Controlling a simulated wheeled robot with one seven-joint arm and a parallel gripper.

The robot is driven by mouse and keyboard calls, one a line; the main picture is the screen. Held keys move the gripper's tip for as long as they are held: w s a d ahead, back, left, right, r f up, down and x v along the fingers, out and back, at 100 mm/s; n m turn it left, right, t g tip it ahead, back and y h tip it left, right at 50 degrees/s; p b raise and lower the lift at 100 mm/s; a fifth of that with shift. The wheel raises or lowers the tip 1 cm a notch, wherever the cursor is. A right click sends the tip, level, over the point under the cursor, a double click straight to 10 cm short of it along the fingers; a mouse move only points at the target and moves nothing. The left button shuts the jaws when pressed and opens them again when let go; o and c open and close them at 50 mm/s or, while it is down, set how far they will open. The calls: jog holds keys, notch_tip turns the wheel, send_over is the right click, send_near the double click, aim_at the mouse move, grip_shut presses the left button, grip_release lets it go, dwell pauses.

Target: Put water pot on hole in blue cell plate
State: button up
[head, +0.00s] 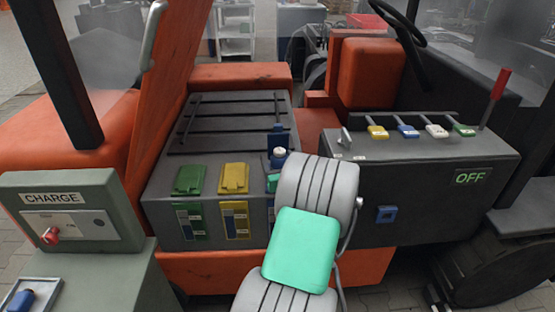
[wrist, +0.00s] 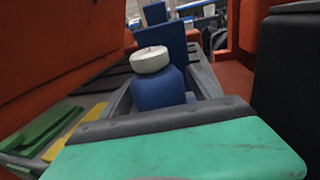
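The water pot (head: 278,160), dark blue with a white cap, stands upright near the right edge of the grey battery box. In the wrist view the water pot (wrist: 158,88) is just ahead, near the centre. The blue cell plate is mostly hidden behind my arm; an upright blue flap (head: 278,136) rises behind the pot. The flap also shows in the wrist view (wrist: 166,45). My gripper (head: 272,183) is mostly hidden by my grey and green arm, close in front of the pot.
Green (head: 190,180) and yellow (head: 234,178) cell plates lie left of the pot on the battery box (head: 165,200). A dark control box (head: 425,195) with coloured switches and a red lever (head: 501,84) stands right. A charger (head: 80,222) stands at left.

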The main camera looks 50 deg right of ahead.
jog(key=shift+r, duration=0.2)
jog(key=v, duration=1.2)
jog(key=w+a+f+n+g+y, duration=0.1)
jog(key=w+a+f+n+y, duration=0.2)
jog(key=w+a+n+y, duration=0.55)
jog(key=w+a+f+n+g+y, duration=0.1)
jog(key=w+a+f+n+y, duration=0.3)
jog(key=a+n, duration=0.9)
jog(key=s+a+n+g, duration=0.2)
jog(key=a+n+g, duration=0.3)
jog(key=a+n, duration=0.65)
jog(key=s+a+r+n+g+h, duration=0.1)
jog(key=s+a+n+g, duration=0.4)
jog(key=s+n, duration=0.5)
jog(key=shift+s+a+r+n+b, duration=0.4)
jog(key=shift+s+a+r, duration=0.15)
jog(key=shift+a, duration=0.55)
jog(key=shift+h, duration=0.25)
